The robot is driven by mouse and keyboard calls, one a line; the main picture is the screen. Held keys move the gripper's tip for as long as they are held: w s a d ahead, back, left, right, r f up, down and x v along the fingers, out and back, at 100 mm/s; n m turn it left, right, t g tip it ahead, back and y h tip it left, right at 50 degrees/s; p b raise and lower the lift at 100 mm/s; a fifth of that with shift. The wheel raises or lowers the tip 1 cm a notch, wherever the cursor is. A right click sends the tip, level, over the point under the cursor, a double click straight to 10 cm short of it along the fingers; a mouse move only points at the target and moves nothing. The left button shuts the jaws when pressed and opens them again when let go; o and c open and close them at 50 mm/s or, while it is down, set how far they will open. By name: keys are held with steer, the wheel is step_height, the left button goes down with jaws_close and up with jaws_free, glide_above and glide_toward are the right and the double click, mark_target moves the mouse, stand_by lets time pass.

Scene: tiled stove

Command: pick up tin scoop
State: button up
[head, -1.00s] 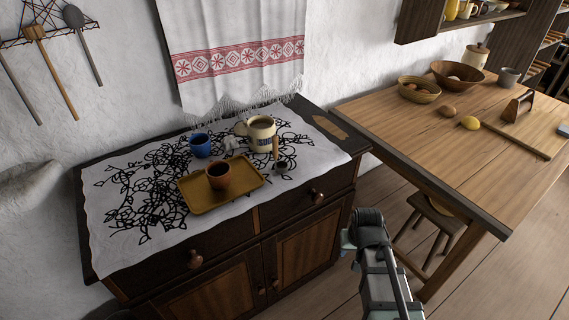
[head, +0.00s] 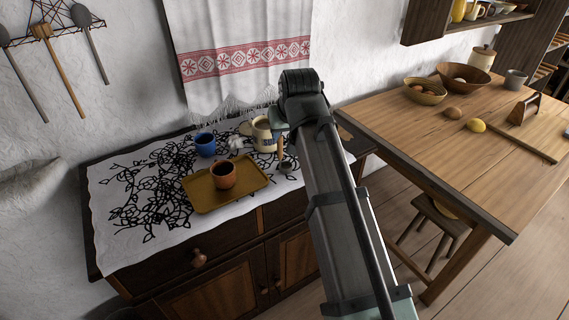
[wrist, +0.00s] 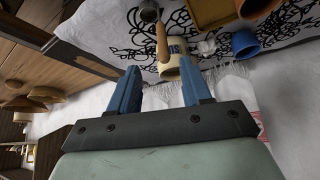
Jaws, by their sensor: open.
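The tin scoop has a small grey metal bowl (head: 285,168) and a wooden handle (head: 280,150). It is on the cloth-covered cabinet, just right of the cream mug. In the wrist view its handle (wrist: 161,40) and bowl (wrist: 149,11) show beyond the fingertips. My gripper (wrist: 160,75) is open, with two blue fingers apart and nothing between them. The scoop's handle and the mug lie beyond the gap. In the head view my arm rises in front of the cabinet's right end, and the fingers are mostly hidden.
The cream mug (head: 262,137) stands close beside the scoop. A yellow tray (head: 204,199) with a brown cup (head: 223,175) and a blue cup (head: 204,145) are to the left. A fringed towel (head: 240,60) hangs behind. A wooden table (head: 430,130) stands right.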

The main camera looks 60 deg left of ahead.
mark_target(280, 144)
step_height(280, 144, up, 4)
steer(key=a+f, duration=0.1)
steer(key=a, duration=0.1)
steer(key=shift+g+h, duration=0.4)
steer(key=shift+h, duration=0.5)
steer(key=x, duration=0.3)
steer(key=d+x, duration=0.1)
steer(key=x, duration=0.4)
steer(key=shift+w+d+f, duration=0.1)
steer(key=shift+w+f, duration=0.1)
steer(key=shift+f, duration=0.35)
steer(key=shift+a+x, duration=0.1)
steer(key=shift+x, duration=1.2)
steer(key=shift+a+x, duration=0.15)
steer(key=shift+x, duration=1.15)
steer(key=shift+s, duration=0.15)
steer(key=shift+c, duration=0.4)
jaws_close()
